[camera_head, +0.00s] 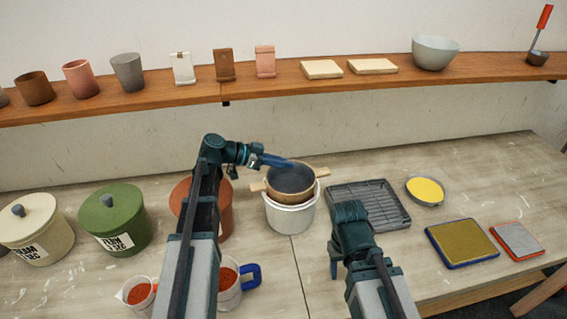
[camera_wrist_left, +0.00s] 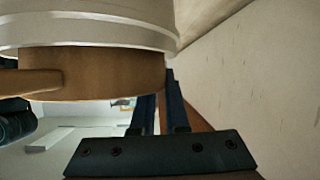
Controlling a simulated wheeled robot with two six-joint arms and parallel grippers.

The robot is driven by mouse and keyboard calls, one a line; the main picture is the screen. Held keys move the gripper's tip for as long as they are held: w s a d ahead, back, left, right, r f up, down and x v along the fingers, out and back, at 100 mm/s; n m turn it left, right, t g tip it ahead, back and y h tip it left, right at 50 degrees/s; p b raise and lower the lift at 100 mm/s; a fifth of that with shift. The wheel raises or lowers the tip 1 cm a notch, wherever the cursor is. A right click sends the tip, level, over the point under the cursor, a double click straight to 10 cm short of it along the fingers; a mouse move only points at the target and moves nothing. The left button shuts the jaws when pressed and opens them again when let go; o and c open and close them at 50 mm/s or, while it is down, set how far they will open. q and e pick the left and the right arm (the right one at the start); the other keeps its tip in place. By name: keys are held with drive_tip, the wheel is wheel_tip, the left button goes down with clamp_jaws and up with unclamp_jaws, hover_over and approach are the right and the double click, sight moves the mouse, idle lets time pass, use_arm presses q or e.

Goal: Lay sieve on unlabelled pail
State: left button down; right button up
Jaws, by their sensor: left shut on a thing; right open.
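The sieve (camera_head: 291,180), a round wooden hoop with dark mesh and two side handles, lies over the mouth of a white pail (camera_head: 290,218). No label shows on this pail. My left gripper (camera_head: 288,163) is shut on the sieve's far rim. In the left wrist view the sieve's wooden band (camera_wrist_left: 105,72) sits against the white pail's rim (camera_wrist_left: 90,35), with the left fingers (camera_wrist_left: 160,112) at the band's edge. They look in contact there. My right gripper (camera_head: 338,268) is open and empty over the table, right of the pail.
Labelled cream (camera_head: 38,231) and green (camera_head: 116,222) lidded pails stand left. A terracotta pail (camera_head: 183,198) is partly behind my left arm. Red-filled jugs (camera_head: 229,292) stand in front. A grey rack (camera_head: 372,205), yellow dish (camera_head: 425,191) and trays (camera_head: 462,243) lie right.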

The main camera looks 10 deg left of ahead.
use_arm(q)
drive_tip(key=shift+f+b, duration=0.6)
use_arm(e)
drive_tip(key=shift+f, duration=0.6)
use_arm(q)
drive_tip(key=c, duration=0.8)
unclamp_jaws()
drive_tip(key=shift+c, duration=0.2)
drive_tip(key=shift+r, duration=0.1)
use_arm(e)
drive_tip(key=shift+r, duration=0.1)
